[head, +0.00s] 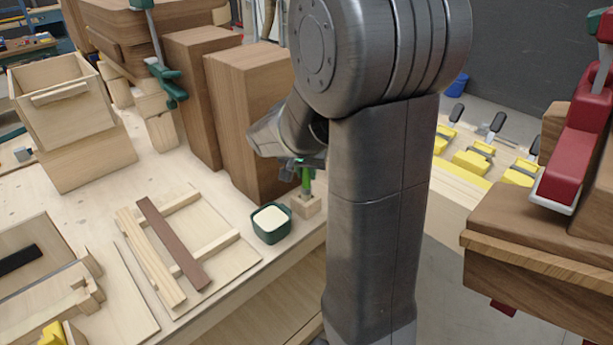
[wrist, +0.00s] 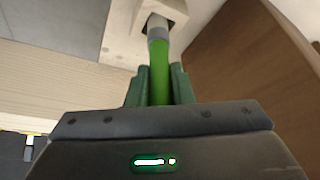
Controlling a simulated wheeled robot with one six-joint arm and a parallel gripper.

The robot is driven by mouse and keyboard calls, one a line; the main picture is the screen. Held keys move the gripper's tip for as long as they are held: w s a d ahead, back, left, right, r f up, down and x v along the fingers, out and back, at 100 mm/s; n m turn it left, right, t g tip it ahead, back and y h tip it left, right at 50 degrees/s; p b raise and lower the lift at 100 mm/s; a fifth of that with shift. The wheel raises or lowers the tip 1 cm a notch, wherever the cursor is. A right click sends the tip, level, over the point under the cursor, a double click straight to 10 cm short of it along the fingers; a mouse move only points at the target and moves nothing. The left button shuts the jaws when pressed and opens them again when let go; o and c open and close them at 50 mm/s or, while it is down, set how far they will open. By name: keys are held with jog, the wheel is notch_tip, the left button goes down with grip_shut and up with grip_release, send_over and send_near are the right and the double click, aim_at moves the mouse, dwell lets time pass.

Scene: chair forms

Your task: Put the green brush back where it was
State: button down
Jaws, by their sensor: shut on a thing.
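The green brush (head: 305,180) stands roughly upright over a small pale wooden block (head: 306,207) near the front edge of the workbench. My gripper (head: 307,164) is shut on the brush's handle, partly hidden behind my arm in the head view. In the wrist view the green handle (wrist: 159,72) runs between the gripper's green fingers (wrist: 159,88). Its grey collar and pale tip point at the block's dark opening (wrist: 158,20). The tip appears at or in the opening; I cannot tell how deep.
A dark green pot with cream contents (head: 271,236) stands just left of the block. A tall brown wooden block (head: 245,120) rises close behind. Wooden strips (head: 172,243) lie on the bench at left. The bench's front edge is close to the block.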

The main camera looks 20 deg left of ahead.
jog(key=shift+f, duration=0.9)
jog(key=shift+f, duration=0.2)
jog(key=c, duration=1.3)
grip_release()
jog(key=shift+r, duration=0.1)
jog(key=shift+r, duration=0.35)
jog(key=v, duration=1.1)
jog(key=shift+s+r+b, duration=0.15)
jog(key=shift+r+b, duration=0.1)
jog(key=shift+b, duration=0.05)
